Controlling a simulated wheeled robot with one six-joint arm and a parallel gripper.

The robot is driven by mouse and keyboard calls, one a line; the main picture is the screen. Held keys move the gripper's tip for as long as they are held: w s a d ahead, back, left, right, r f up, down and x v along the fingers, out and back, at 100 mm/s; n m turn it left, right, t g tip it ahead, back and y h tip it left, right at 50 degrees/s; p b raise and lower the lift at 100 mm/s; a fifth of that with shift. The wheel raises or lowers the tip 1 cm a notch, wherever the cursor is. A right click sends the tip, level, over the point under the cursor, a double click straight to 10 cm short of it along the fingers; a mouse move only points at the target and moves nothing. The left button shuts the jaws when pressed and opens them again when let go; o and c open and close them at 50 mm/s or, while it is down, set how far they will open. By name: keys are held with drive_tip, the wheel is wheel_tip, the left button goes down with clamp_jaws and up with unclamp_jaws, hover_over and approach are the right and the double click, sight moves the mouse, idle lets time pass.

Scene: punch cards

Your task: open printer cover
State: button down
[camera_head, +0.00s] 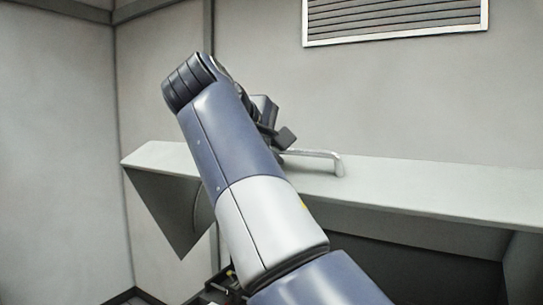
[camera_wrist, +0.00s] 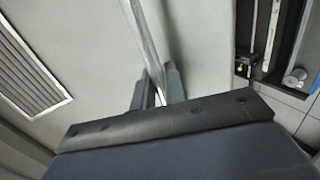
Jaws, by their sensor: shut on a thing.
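The printer cover (camera_head: 420,182) is a long pale grey panel across the head view, with a triangular side piece at its left end. A silver bar handle (camera_head: 322,154) stands on its upper face. My gripper (camera_head: 282,140) is at the left part of this handle, partly hidden behind my arm. In the wrist view the two dark fingers of my gripper (camera_wrist: 158,92) are closed around the handle (camera_wrist: 141,38), which runs up from between them. The cover (camera_wrist: 195,35) fills the middle of that view. An open, darker space shows beneath the cover.
A louvred vent (camera_head: 395,18) is on the wall (camera_head: 270,50) behind. Below the cover, dark machine parts (camera_head: 222,285) show beside my arm. In the wrist view, rails and a round grey part (camera_wrist: 296,78) lie at the right, past the cover's edge.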

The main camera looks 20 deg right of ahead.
drive_tip(key=c, duration=1.6)
unclamp_jaws()
drive_tip(key=shift+o, duration=0.2)
drive_tip(key=v, duration=1.1)
drive_tip(key=shift+c, duration=0.4)
